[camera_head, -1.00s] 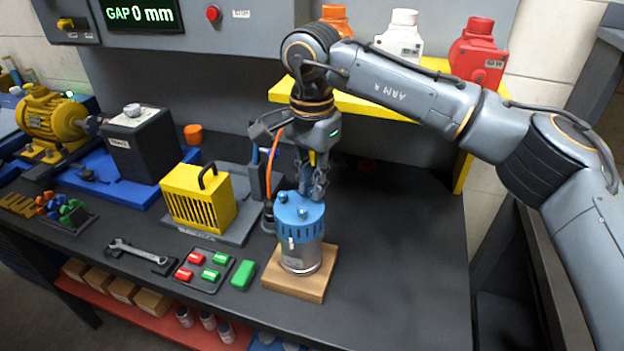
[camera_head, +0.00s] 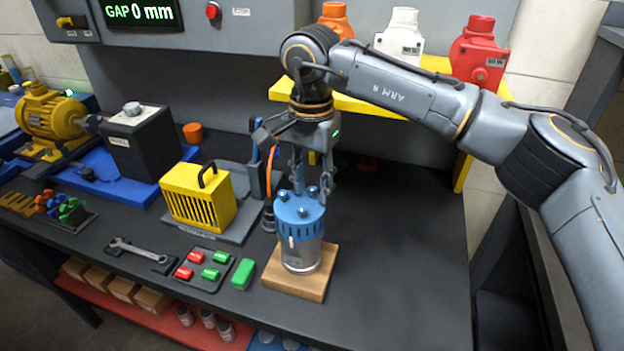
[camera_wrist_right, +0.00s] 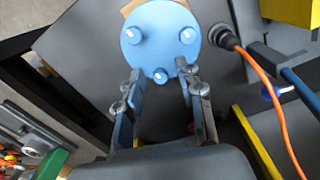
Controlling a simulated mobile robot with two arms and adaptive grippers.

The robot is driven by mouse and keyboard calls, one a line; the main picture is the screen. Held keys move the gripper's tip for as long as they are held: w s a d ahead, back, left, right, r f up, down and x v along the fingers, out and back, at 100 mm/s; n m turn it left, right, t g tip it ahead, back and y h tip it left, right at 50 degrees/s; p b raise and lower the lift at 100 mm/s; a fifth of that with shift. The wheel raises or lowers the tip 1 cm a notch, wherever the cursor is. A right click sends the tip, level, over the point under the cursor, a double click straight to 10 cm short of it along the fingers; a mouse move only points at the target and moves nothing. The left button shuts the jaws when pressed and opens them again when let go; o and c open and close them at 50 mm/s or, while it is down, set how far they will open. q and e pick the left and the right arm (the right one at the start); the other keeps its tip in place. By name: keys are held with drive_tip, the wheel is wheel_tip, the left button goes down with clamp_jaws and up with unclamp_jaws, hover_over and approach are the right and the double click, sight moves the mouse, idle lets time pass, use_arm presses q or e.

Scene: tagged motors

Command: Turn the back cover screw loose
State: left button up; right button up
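The motor (camera_head: 300,250) is a silver can with a blue back cover (camera_head: 297,212), upright on a wooden block (camera_head: 292,287). Several small blue screws stand on the cover. In the right wrist view, the back cover (camera_wrist_right: 162,50) carries two screws farther from my gripper and one near screw (camera_wrist_right: 160,74). My right gripper (camera_head: 313,188) is above the rear of the cover, pointing down. Its fingers (camera_wrist_right: 157,95) are apart, with the near screw in line with the gap. I cannot tell whether they touch it. My left gripper is not in view.
A yellow slatted box (camera_head: 199,196) stands left of the motor. A dark stand (camera_head: 258,170) and an orange cable (camera_head: 273,165) are close behind it. A tray (camera_head: 205,268) of red and green pieces and a green block (camera_head: 243,273) lie front left. The bench to the right is clear.

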sight(312, 188)
drive_tip(key=shift+r, duration=0.2)
wheel_tip(312, 188, up, 12)
idle(0.4)
drive_tip(key=shift+f, duration=0.1)
